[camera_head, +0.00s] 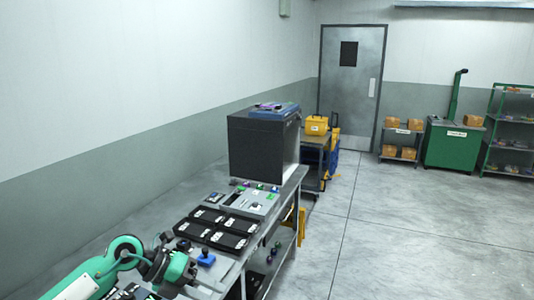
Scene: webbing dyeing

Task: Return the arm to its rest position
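My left arm (98,268), green and white with dark joints, reaches in from the lower left over the near end of the workbench (265,222). Its far end, with the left gripper (178,272), is small and dark around the wrist, and I cannot make out the fingers or anything between them. A small blue object (206,257) is on the bench just right of it. My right arm and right gripper are out of view.
Black trays (233,224), a panel with coloured knobs (250,199) and a large dark box (264,146) stand along the bench. Green cabinet (452,146) and shelves (513,130) stand far right. The floor (420,235) at right is clear.

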